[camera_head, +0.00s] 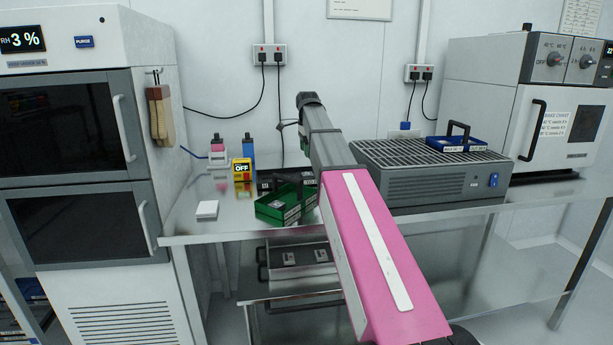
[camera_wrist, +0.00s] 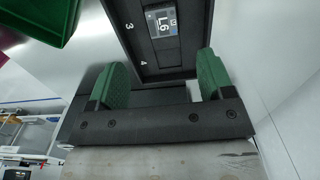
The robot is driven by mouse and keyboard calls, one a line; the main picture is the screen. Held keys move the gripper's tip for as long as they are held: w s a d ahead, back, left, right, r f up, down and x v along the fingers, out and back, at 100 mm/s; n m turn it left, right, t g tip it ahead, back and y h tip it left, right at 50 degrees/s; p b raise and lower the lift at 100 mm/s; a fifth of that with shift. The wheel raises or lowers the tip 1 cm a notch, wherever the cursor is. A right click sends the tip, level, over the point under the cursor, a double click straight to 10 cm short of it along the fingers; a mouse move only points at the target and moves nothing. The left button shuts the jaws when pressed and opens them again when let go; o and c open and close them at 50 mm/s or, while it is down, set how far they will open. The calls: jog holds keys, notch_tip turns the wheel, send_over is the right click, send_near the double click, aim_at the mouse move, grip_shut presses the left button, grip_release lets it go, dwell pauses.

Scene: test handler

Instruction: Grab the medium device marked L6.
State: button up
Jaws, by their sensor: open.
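The device marked L6 (camera_wrist: 162,24) shows in the wrist view as a small grey piece with a dark label.
A green bin (camera_head: 284,206) stands at the bench's front edge, and also shows in the wrist view (camera_wrist: 38,18). A yellow OFF box (camera_head: 242,170), a white block (camera_head: 207,210) and a grilled grey unit (camera_head: 430,185) are nearby. A lower shelf holds a tray (camera_head: 300,272).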

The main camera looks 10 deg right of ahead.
aim_at(307, 174)
notch_tip(307, 174, down, 10)
jog(key=shift+w+r, duration=0.1)
jog(key=shift+r, duration=0.1)
jog(key=c, duration=1)
